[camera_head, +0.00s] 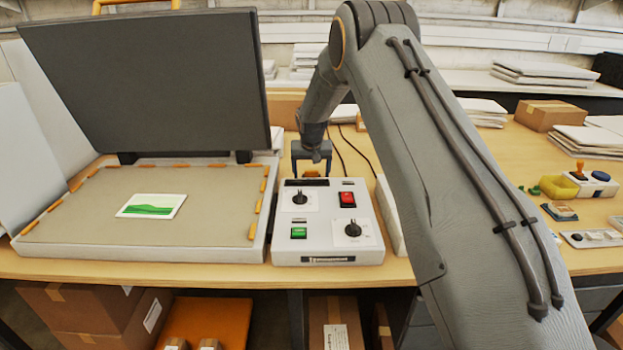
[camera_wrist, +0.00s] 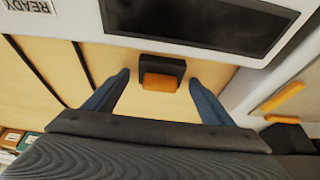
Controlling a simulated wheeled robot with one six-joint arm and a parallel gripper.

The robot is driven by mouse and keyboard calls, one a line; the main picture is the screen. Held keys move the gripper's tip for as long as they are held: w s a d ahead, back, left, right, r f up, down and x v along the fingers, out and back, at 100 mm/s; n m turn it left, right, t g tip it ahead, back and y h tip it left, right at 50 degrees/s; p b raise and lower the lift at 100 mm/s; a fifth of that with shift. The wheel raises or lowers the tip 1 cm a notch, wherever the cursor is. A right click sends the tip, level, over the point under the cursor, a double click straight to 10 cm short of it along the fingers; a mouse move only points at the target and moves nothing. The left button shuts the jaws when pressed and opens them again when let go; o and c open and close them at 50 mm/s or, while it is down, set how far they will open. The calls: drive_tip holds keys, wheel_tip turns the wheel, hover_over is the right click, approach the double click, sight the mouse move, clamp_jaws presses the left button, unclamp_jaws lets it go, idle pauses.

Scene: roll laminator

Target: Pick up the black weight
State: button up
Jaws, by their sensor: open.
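In the wrist view, a small black block with an orange front part (camera_wrist: 158,68), which looks like the black weight, sits on the wooden table behind the control box. My gripper (camera_wrist: 159,78) is open, with one blue-grey finger on each side of the block and a gap to both. In the head view, my gripper (camera_head: 311,171) points down just behind the control box. There a bit of orange shows between the fingers, and the rest of the block is hidden.
The white control box (camera_head: 326,240) with knobs and switches stands directly in front of my gripper. The open press (camera_head: 150,250) with a raised dark lid (camera_head: 150,85) is to the left. Two dark cables (camera_head: 350,150) run behind the box. Papers and a cardboard box (camera_head: 550,115) lie right.

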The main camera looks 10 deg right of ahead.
drive_tip(key=shift+c, duration=0.6)
drive_tip(key=c, duration=1.4)
drive_tip(key=shift+r, duration=0.1)
drive_tip(key=shift+c, duration=0.4)
